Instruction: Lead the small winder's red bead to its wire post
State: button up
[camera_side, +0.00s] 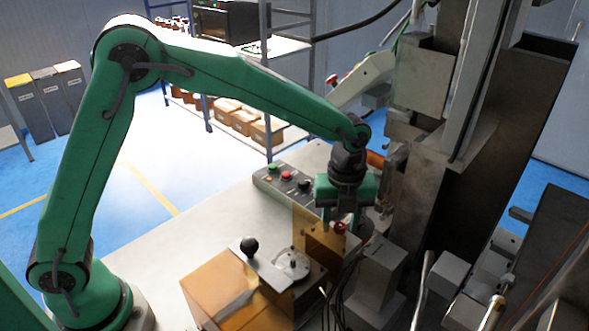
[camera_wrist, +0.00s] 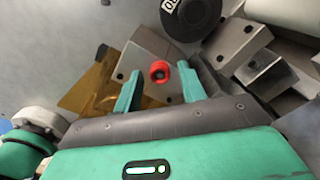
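The small red bead (camera_side: 339,227) sits at the small winder, beside a brass-coloured plate (camera_side: 312,238). In the wrist view the bead (camera_wrist: 160,71) shows as a red ring with a dark centre. My gripper (camera_side: 341,214) points down just above the bead. In the wrist view its two green fingers (camera_wrist: 159,68) stand apart, one on each side of the bead, with a gap on both sides. Whether the fingertips reach down to the bead's height is hard to tell. I cannot pick out the wire post for sure.
A round metal disc (camera_side: 292,263) and a black-knobbed lever (camera_side: 249,246) lie left of the bead. An orange-brown block (camera_side: 215,288) is in front. A control box with buttons (camera_side: 283,181) stands behind. Large grey machinery (camera_side: 470,150) and metal blocks crowd the right.

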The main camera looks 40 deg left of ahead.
jog(key=shift+o, duration=0.2)
jog(key=shift+r, duration=0.15)
jog(key=shift+r, duration=3.75)
